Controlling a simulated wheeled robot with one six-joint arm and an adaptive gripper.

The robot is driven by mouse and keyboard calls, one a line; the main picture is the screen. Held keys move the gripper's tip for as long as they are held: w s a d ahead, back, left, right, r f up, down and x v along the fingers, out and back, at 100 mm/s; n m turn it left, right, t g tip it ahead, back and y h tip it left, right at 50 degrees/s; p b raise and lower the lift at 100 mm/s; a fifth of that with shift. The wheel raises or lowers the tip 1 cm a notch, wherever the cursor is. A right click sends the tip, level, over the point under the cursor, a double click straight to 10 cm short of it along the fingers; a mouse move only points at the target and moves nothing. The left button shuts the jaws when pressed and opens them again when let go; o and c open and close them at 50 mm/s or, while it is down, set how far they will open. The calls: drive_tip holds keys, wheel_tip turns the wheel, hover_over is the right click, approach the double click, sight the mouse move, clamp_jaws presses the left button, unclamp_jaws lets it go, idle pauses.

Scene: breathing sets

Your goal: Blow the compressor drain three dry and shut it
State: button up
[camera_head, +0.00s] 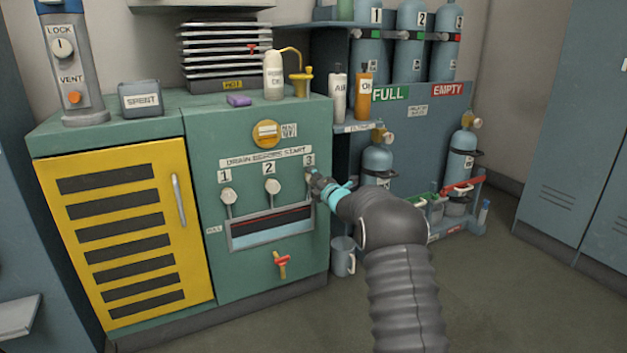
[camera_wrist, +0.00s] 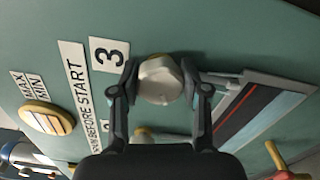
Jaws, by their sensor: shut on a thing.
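The compressor (camera_head: 160,180) is a green cabinet with a row of drain knobs under a "DRAIN BEFORE START" label. Drain three's pale knob (camera_wrist: 160,80) sits beside the label "3" (camera_wrist: 109,54) in the wrist view. My gripper (camera_wrist: 160,85) is shut on this knob, one finger on each side. In the head view my gripper (camera_head: 312,178) reaches the panel at the right and hides most of drain three. The drain one knob (camera_head: 228,197) and drain two knob (camera_head: 272,187) stand free to its left. Any flow from the drain cannot be seen.
A dark window with a red stripe (camera_head: 270,226) lies below the knobs, with a red-handled valve (camera_head: 282,264) under it. A mug (camera_head: 343,257) stands on the floor at the cabinet's right. Gas cylinders (camera_head: 377,160) and a rack stand behind my arm. The floor in front is clear.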

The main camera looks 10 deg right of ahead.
drive_tip(key=n, duration=0.5)
drive_tip(key=shift+n, duration=0.3)
idle(0.5)
drive_tip(key=o, duration=1.1)
drive_tip(key=shift+o, duration=0.2)
drive_tip(key=shift+s, duration=0.15)
drive_tip(key=v, duration=1.1)
drive_tip(key=shift+s, duration=0.35)
drive_tip(key=shift+d+r, duration=0.1)
